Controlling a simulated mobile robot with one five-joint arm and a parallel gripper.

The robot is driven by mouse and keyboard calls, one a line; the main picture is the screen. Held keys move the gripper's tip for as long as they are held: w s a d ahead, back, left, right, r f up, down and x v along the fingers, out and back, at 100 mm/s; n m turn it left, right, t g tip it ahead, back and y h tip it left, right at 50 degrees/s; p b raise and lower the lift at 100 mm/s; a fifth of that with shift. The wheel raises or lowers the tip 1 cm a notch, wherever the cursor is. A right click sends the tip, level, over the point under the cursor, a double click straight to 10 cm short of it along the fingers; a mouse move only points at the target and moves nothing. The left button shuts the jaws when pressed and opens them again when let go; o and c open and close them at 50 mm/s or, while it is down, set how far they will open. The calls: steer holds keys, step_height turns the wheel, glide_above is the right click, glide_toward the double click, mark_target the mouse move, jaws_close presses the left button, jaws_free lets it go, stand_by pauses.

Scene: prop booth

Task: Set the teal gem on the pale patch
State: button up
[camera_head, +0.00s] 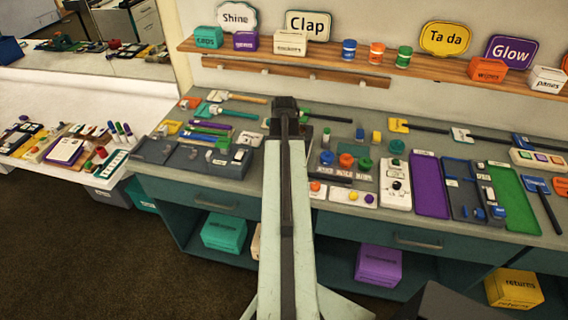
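My arm reaches straight ahead from the bottom middle over the counter. My gripper (284,108) is the dark end above the counter's back part, and its fingers cannot be made out. I cannot pick out the teal gem with certainty. I cannot identify the pale patch either. My arm hides part of the counter behind it.
The grey counter (225,180) is crowded with tools, trays and panels. A purple mat (430,186) and a green mat (513,198) lie at right. A wooden shelf (340,56) behind holds signs, boxes and cans. A white side table (70,105) stands left. Dark floor lies in front.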

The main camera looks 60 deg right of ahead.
steer(key=o, duration=1.2)
steer(key=shift+o, duration=0.2)
steer(key=shift+r, duration=0.15)
step_height(320, 180, up, 8)
steer(key=p, duration=0.8)
